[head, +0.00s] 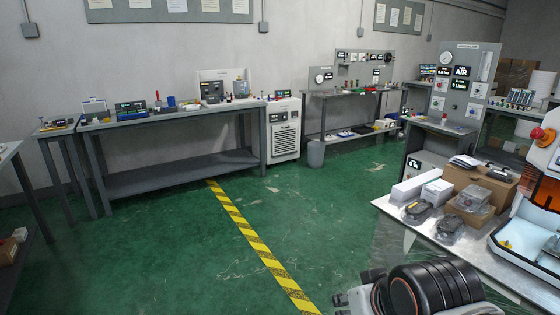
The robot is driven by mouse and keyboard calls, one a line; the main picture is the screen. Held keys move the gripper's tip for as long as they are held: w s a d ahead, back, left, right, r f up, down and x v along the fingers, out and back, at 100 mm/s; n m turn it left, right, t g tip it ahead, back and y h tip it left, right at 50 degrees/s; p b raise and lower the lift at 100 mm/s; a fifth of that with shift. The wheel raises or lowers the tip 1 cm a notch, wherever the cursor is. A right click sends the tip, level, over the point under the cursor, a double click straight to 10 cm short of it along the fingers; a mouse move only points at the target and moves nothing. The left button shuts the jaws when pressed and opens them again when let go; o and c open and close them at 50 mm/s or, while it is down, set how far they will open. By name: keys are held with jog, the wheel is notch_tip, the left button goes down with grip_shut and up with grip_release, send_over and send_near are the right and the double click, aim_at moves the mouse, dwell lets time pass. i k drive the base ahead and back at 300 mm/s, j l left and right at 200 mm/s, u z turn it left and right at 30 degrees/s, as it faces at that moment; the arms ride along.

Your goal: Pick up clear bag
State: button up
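Clear bags with dark items inside lie on the light-topped table at the right. One clear bag (418,211) is near the table's left part, and another clear bag (450,228) is just right of it, closer to me. A third clear package (474,197) rests on a cardboard box. Which one the task means I cannot tell. My arm shows at the bottom edge, with what looks like part of my gripper (357,290) at its left end. It is below and left of the bags, apart from them. Its fingers are too cut off to tell their state.
The table (398,209) also bears white boxes (436,192), a cardboard box (484,182) with papers, and an orange-and-white machine (538,215). A long workbench (180,118) stands along the back wall. The green floor with yellow-black tape (246,236) is clear.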

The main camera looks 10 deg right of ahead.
aim_at(498, 174)
jog(key=i+j+u, duration=0.2)
jog(key=i, duration=0.85)
jog(key=i+j+u, duration=0.2)
jog(key=i, duration=0.85)
jog(key=i+l+z, duration=0.3)
jog(key=i+z, duration=0.55)
jog(key=i, duration=0.25)
jog(key=i+j+z, duration=0.1)
jog(key=i+z, duration=0.35)
jog(key=i, duration=0.15)
jog(key=i+j+z, duration=0.3)
jog(key=i+z, duration=0.15)
jog(key=i+l+z, duration=0.15)
jog(key=i+z, duration=0.3)
jog(key=i, duration=0.2)
jog(key=i+z, duration=0.4)
jog(key=i, duration=0.2)
jog(key=i+j+z, duration=0.3)
jog(key=i+z, duration=0.15)
jog(key=i, duration=0.15)
jog(key=i+l+z, duration=0.1)
jog(key=z, duration=0.3)
jog(key=i+z, duration=0.3)
jog(key=z, duration=0.15)
jog(key=i+z, duration=0.2)
jog(key=z, duration=0.2)
jog(key=i+z, duration=0.2)
jog(key=z, duration=0.2)
jog(key=i+j+z, duration=0.2)
jog(key=z, duration=0.25)
